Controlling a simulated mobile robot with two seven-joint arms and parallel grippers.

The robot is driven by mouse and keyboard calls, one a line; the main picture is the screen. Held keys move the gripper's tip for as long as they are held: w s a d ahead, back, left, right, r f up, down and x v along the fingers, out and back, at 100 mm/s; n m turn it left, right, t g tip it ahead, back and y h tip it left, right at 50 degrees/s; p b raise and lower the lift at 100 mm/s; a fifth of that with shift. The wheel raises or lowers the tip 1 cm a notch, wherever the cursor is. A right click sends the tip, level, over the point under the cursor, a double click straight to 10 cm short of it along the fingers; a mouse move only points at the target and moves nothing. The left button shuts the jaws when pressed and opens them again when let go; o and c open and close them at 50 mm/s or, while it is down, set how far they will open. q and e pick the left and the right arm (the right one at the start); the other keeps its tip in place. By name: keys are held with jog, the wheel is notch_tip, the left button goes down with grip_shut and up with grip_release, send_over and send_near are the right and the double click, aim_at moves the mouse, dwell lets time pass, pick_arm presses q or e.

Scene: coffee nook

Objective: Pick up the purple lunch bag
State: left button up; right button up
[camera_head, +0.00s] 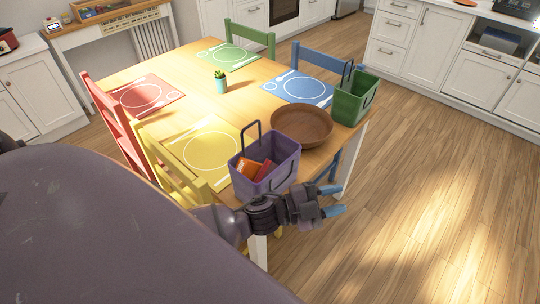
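The purple lunch bag (268,184) stands upright on the near corner of the wooden table. It is open at the top like a basket, with a dark handle standing up at its left side. Orange and red packets (255,168) show inside it. My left gripper (332,200) is just in front of and to the right of the bag, by the table's near corner. Its two blue fingertips are apart, with nothing between them. The wrist hides part of the table edge; I cannot tell whether it touches the bag. My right gripper is not in view.
A brown bowl (302,125) sits close behind the bag, and a green basket (352,98) stands at the table's right edge. Placemats and a small potted plant (221,82) are on the table (250,95). Chairs surround it. The floor (430,190) to the right is clear.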

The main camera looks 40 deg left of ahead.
pick_arm(q)
jog(key=s+d+m+g+h, duration=0.1)
jog(key=d+m+g+h, duration=0.35)
jog(key=m+g, duration=0.65)
jog(key=m+g+y, duration=0.3)
jog(key=m+y, duration=0.5)
jog(key=y, duration=1)
send_over(283, 164)
jog(key=shift+f, duration=0.65)
notch_tip(283, 164, down, 10)
jog(key=shift+a+p, duration=0.15)
jog(key=shift+p, duration=0.3)
grip_shut()
